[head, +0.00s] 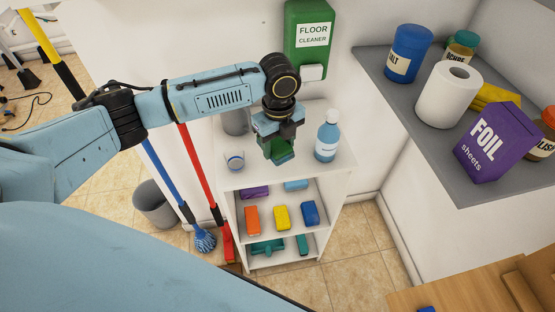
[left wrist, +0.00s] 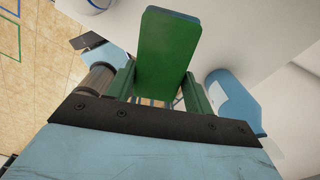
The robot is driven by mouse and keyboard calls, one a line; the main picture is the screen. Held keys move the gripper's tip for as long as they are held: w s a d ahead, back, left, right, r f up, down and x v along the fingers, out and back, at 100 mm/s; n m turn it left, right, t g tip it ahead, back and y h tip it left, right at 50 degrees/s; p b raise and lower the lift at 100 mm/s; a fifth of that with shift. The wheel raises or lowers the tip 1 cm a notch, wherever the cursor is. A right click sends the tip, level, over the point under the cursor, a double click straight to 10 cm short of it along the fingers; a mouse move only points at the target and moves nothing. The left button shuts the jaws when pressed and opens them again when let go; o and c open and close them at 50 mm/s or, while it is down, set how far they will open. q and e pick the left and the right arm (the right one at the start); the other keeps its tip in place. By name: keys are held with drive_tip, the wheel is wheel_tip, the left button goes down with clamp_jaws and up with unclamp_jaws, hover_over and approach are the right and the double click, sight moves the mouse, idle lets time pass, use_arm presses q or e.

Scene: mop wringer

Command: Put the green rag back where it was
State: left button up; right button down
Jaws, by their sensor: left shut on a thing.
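My left gripper (head: 278,143) is shut on the green rag (head: 282,157), a flat block-like piece. It holds the rag above the top of the white shelf unit (head: 342,160); I cannot tell the exact height. In the left wrist view the rag (left wrist: 167,42) sticks out between the fingers. On the middle shelf an orange block (head: 252,221), a yellow block (head: 282,217) and a blue block (head: 310,213) stand in a row, with a purple piece (head: 254,192) and a light blue piece (head: 296,185) behind. My right gripper is not in view.
A blue bottle (head: 327,141) and a small glass (head: 235,161) stand on the unit's top beside the gripper. Teal pieces (head: 267,247) lie on the lowest shelf. Red and blue handles lean at its left. A grey shelf (head: 400,97) with goods is at right.

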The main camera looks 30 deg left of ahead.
sight(279, 168)
use_arm(q)
wheel_tip(279, 168, down, 6)
drive_tip(key=shift+f, duration=0.1)
drive_tip(key=o, duration=1)
wheel_tip(279, 168, up, 12)
drive_tip(key=shift+r, duration=0.1)
idle(0.5)
